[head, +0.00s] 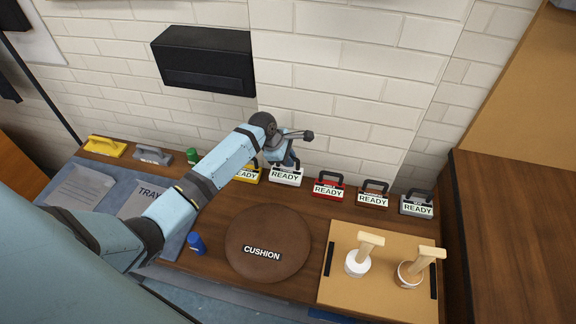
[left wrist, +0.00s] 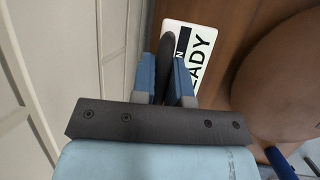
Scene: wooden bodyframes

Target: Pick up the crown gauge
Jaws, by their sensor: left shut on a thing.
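A white gauge (head: 287,177) with a READY label stands on the table by the back wall, in the row of gauges. In the left wrist view the white gauge (left wrist: 200,45) shows its READY label and a small dark strip ending in N; I take it as the crown gauge. My left gripper (head: 288,160) is above it, its fingers shut on the dark handle (left wrist: 165,62). The fingers hide part of the handle and label. I cannot tell whether the gauge touches the table. My right gripper is not in view.
A yellow gauge (head: 248,177) is close on the left; a red gauge (head: 328,189) and others stand right. A round brown cushion (head: 267,245) lies in front. A tan board (head: 370,295) with two wooden-handled tools is at front right. A blue bottle (head: 196,243) stands left of the cushion.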

